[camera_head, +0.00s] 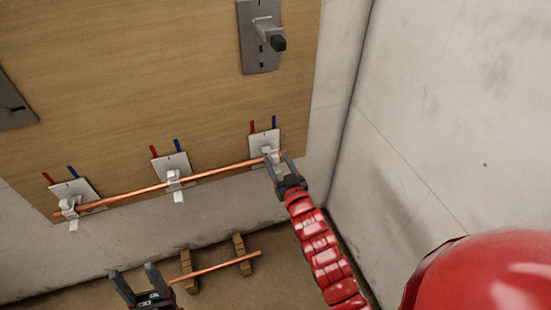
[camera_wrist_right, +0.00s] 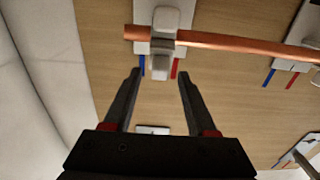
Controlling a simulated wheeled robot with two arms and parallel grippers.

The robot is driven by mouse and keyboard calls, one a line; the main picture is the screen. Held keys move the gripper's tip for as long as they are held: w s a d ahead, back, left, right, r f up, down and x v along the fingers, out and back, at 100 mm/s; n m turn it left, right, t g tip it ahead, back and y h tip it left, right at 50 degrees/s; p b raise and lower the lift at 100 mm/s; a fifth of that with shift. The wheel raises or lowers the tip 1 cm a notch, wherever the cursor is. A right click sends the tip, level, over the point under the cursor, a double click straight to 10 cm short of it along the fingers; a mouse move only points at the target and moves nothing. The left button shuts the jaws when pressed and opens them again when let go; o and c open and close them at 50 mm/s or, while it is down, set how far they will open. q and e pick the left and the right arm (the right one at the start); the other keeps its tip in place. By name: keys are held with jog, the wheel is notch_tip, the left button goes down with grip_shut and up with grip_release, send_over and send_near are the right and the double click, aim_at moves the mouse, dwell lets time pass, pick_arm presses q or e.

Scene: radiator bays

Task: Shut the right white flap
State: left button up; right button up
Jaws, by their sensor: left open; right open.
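The right white flap (camera_head: 268,151) is on the rightmost white clip plate of the wooden board, at the copper pipe (camera_head: 215,172). In the right wrist view the flap (camera_wrist_right: 161,60) lies across the pipe (camera_wrist_right: 235,43); I cannot tell how far it is swung. My right gripper (camera_head: 280,164) is open at this clip, partly covering it. In the right wrist view its fingertips (camera_wrist_right: 160,73) are spread to either side of the flap's near end, with nothing gripped. My left gripper (camera_head: 139,279) is open and empty, low and away from the board.
A middle clip (camera_head: 174,182) and a left clip (camera_head: 70,205) also sit along the pipe. Red and blue strips mark each plate. A grey bracket (camera_head: 262,40) is above. A second copper pipe (camera_head: 215,268) rests on wooden blocks below. A wall (camera_head: 450,110) stands at right.

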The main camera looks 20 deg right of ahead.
jog(key=shift+w, duration=1.15)
grip_shut()
